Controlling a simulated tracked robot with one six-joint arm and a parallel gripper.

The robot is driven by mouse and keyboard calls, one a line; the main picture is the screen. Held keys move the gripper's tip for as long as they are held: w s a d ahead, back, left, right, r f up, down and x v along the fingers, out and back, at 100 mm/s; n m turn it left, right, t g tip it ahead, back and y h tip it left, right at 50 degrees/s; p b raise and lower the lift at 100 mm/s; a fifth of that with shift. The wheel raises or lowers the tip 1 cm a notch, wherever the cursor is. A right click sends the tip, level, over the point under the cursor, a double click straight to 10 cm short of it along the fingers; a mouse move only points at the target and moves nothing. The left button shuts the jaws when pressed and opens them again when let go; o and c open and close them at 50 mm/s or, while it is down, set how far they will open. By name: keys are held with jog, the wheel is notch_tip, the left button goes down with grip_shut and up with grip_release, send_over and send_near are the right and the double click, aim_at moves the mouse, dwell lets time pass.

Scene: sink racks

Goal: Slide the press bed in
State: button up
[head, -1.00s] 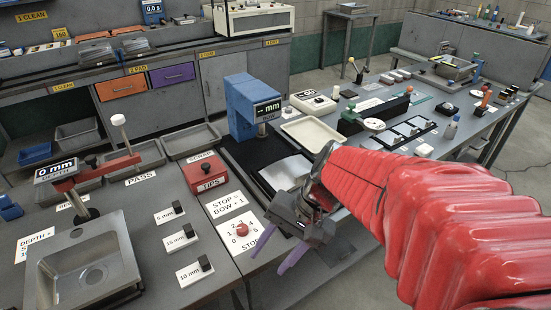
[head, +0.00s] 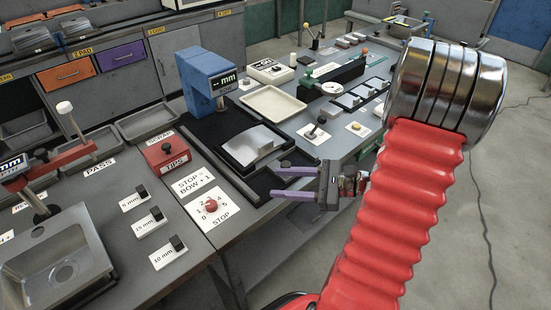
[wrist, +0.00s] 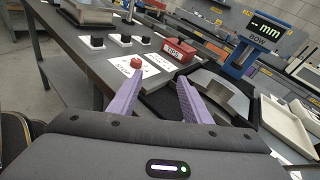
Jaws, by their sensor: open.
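The blue press (head: 204,84) with a "-- mm" display stands at the back of a black base. The press bed (head: 236,153), a dark plate with a pale edge, sits forward of the press head on that base. A bent grey metal sheet (head: 252,141) lies on the bed. My gripper (head: 276,182) is open and empty just off the bed's front edge, its two purple fingers pointing left. In the wrist view, the open fingers (wrist: 159,84) point toward the bench, with the metal sheet (wrist: 222,92) beyond the right finger. I see no contact with the bed.
A STOP panel with a red knob (head: 211,205) and a red TIPS box (head: 166,150) are left of the bed. A cream tray (head: 272,103) lies behind it on the right. A black-knobbed lever (head: 317,129) stands to the right. Open floor lies before the bench.

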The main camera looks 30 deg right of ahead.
jog(key=d+f+m+t+h, duration=0.1)
jog(key=d+m+t+h, duration=0.1)
jog(key=d, duration=0.3)
jog(key=s+d+f+m+t+h, duration=0.1)
jog(key=d+m+t, duration=0.2)
jog(key=d+m, duration=0.1)
jog(key=shift+s+d+f+h, duration=0.3)
jog(key=shift+d+f+h, duration=0.1)
jog(key=shift+d, duration=0.15)
jog(key=shift+w, duration=0.1)
send_near(276, 160)
jog(key=shift+w+a+r, duration=0.65)
jog(key=shift+w+a, duration=0.35)
jog(key=shift+a, duration=0.05)
jog(key=shift+w+a+r, duration=0.65)
jog(key=shift+w+a, duration=0.35)
jog(key=shift+w+a+r, duration=0.65)
jog(key=shift+w+a, duration=0.35)
jog(key=shift+a, duration=0.05)
jog(key=shift+c, duration=0.2)
